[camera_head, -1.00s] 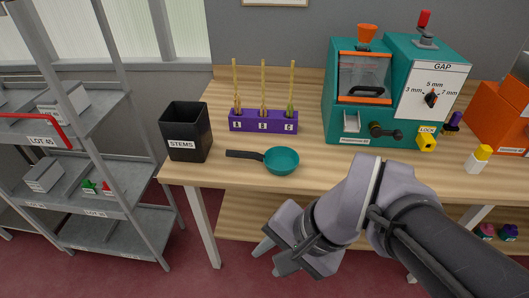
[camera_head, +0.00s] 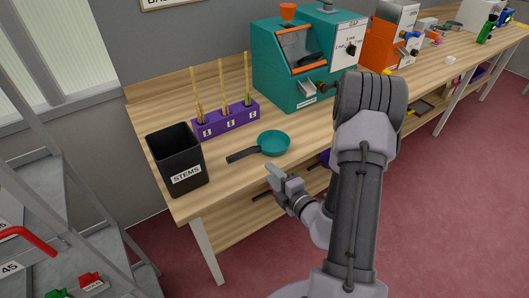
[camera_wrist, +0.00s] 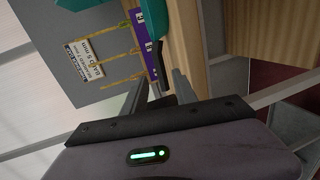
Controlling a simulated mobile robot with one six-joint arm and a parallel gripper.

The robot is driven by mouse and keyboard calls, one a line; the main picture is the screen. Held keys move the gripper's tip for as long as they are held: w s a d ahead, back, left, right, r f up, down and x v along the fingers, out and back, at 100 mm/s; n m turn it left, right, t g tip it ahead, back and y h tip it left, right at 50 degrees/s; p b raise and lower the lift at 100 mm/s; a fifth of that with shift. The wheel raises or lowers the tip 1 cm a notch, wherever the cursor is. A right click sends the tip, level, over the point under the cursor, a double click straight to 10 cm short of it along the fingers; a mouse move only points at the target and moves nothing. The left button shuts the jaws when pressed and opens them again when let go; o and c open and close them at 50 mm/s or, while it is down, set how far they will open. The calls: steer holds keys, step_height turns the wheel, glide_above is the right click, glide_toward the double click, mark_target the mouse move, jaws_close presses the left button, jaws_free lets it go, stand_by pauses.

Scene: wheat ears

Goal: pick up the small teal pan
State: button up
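The small teal pan (camera_head: 274,143) lies on the wooden table near its front edge, its dark handle pointing left and toward the front. In the wrist view the pan (camera_wrist: 153,18) is at the top, with its handle seen between and beyond my fingers. My gripper (camera_head: 273,176) is just in front of the table edge, to the front of the pan and apart from it. In the wrist view the two fingers of my gripper (camera_wrist: 158,92) are spread with nothing visibly held.
A black STEMS bin (camera_head: 178,160) stands left of the pan. A purple rack (camera_head: 228,121) with wheat ears stands behind it. A teal machine (camera_head: 290,80) and an orange machine (camera_head: 385,45) stand to the right. Grey shelving (camera_head: 60,200) is at the left.

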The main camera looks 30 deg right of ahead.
mark_target(251, 153)
steer(key=w+b, duration=0.1)
steer(key=w, duration=0.3)
steer(key=w+f, duration=0.1)
steer(key=w, duration=0.3)
steer(key=w+f+b, duration=0.1)
steer(key=w, duration=0.3)
steer(key=shift+w+b, duration=0.15)
steer(key=shift+b, duration=0.15)
jaws_close()
stand_by(0.6)
